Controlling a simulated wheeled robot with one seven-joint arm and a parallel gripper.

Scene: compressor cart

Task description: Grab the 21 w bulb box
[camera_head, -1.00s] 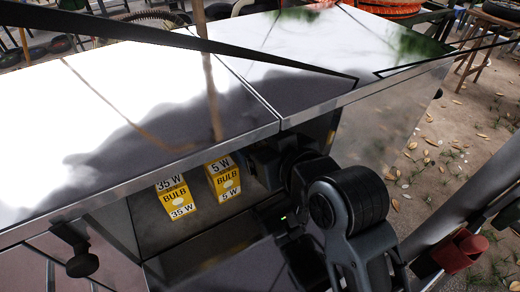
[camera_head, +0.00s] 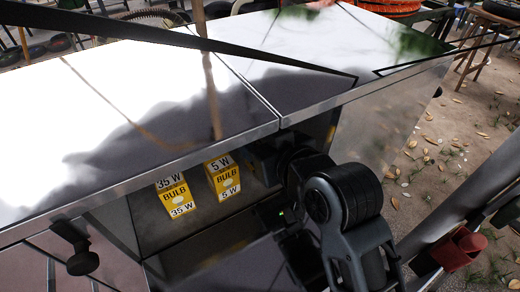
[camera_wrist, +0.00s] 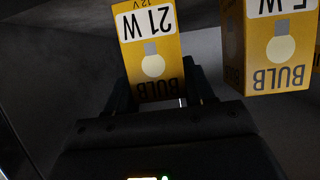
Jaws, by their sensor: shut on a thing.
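The 21 W bulb box (camera_wrist: 150,50), yellow with a white label, shows upside down in the wrist view. My gripper (camera_wrist: 160,92) is shut on it, with a dark finger at each side of its lower part in the picture. In the head view the 21 W box is hidden behind my arm and the cart top. The fingers are not clearly visible there either. The 5 W bulb box (camera_wrist: 275,45) stands to the right of the held box in the wrist view, with a gap between them. It also shows in the head view (camera_head: 224,178).
The 35 W bulb box (camera_head: 175,195) stands left of the 5 W box on the cart's shelf (camera_head: 205,225). The reflective cart top (camera_head: 130,100) overhangs the compartment. A dark knob (camera_head: 82,263) is at the lower left. Part of another yellow box shows at the wrist view's right edge.

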